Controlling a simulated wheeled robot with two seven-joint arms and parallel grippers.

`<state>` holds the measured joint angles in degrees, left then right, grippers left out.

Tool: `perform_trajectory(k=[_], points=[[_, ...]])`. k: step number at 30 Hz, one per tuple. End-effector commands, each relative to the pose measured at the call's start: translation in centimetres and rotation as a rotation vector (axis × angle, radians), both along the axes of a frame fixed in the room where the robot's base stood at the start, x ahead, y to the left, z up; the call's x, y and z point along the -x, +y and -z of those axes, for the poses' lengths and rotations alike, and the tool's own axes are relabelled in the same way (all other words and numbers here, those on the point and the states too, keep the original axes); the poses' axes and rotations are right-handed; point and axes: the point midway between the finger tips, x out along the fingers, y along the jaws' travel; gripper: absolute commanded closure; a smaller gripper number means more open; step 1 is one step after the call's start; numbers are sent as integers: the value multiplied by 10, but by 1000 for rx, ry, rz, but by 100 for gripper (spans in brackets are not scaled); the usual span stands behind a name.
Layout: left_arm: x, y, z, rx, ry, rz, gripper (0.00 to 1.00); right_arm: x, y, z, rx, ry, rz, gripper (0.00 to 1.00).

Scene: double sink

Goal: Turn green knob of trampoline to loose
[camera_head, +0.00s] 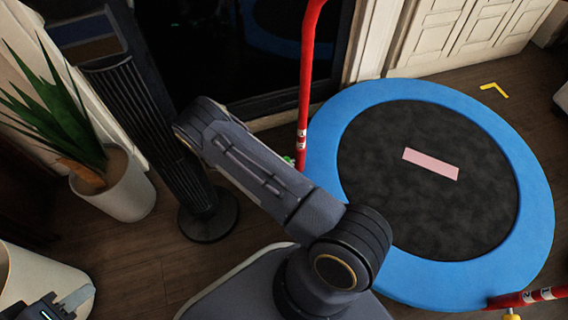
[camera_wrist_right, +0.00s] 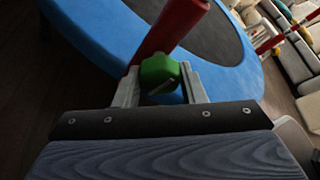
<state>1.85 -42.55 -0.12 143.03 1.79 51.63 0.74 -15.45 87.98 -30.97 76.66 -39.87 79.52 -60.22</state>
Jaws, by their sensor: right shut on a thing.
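The trampoline has a blue rim (camera_head: 535,200) and a dark mat, and fills the right of the head view; its rim also shows in the right wrist view (camera_wrist_right: 85,45). A red pole (camera_head: 306,75) rises at its left edge. The green knob (camera_wrist_right: 160,72) sits at the red pole (camera_wrist_right: 172,28) in the right wrist view. My right gripper (camera_wrist_right: 161,85) has one finger on each side of this knob and is shut on it. In the head view only a bit of the green knob (camera_head: 288,160) shows past my right arm. My left gripper (camera_head: 58,306) is partly visible at the bottom left, away from the trampoline; its opening is unclear.
A black tower fan (camera_head: 150,130) and a potted plant (camera_head: 115,185) stand left of my right arm. A white pot-like container (camera_head: 35,275) is at the lower left. A second red bar (camera_head: 530,297) with a yellow knob (camera_head: 511,317) is at the lower right.

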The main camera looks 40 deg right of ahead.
Motion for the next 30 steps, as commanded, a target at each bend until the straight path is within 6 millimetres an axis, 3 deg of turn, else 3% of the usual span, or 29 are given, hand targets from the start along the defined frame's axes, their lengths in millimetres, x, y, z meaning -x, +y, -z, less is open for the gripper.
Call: perform_trajectory(k=[12, 27, 28, 30], points=[[0, 0, 9, 0, 0, 0, 64, -1, 0, 0, -45, 159, -3, 86], [0, 0, 10, 0, 0, 0, 64, -1, 0, -1, -52, 177, -3, 86], [0, 0, 10, 0, 0, 0, 64, -1, 0, -1, -52, 177, -3, 62], [0, 0, 10, 0, 0, 0, 64, -1, 1, -1, -52, 177, -3, 53]])
